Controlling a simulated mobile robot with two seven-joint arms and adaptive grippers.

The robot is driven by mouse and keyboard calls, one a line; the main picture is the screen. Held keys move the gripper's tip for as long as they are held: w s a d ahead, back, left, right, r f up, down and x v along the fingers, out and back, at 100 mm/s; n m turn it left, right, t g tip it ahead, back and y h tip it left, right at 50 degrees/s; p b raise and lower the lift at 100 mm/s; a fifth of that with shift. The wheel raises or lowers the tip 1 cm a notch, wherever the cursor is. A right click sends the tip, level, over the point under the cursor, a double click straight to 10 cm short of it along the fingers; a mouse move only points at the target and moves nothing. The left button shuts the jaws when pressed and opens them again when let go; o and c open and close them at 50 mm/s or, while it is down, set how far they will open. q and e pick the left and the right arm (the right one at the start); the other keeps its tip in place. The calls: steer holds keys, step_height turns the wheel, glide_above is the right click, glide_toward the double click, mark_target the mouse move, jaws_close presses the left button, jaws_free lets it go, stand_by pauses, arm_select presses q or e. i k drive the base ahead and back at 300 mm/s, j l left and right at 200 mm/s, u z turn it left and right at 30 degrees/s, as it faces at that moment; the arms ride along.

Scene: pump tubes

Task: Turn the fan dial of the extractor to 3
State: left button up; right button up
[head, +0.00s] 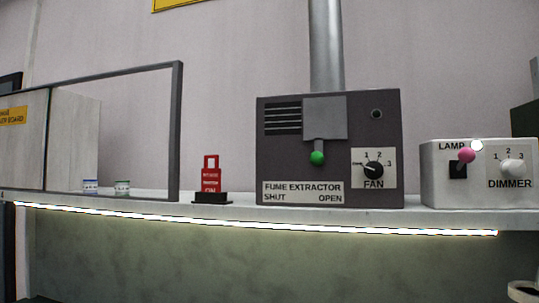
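The fume extractor (330,107) is a dark grey box standing on the shelf, right of the middle. Its fan dial (373,169) is a round black knob on a white plate at its lower right. The plate is marked 1, 2 and 3 from upper left round to the right. A pale pointer mark on the dial's left side points left, away from the 3. Neither of my grippers shows in the head view.
A green-knobbed lever (317,158) stands out left of the dial. A lamp and dimmer box (478,172) with a pink-knobbed switch stands to the right. A red tag block (211,178) and a framed panel (176,130) are left. The shelf edge (300,217) runs below, lit underneath.

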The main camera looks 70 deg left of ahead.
mark_target(373, 170)
steer(key=u, duration=1.85)
steer(key=l, duration=0.2)
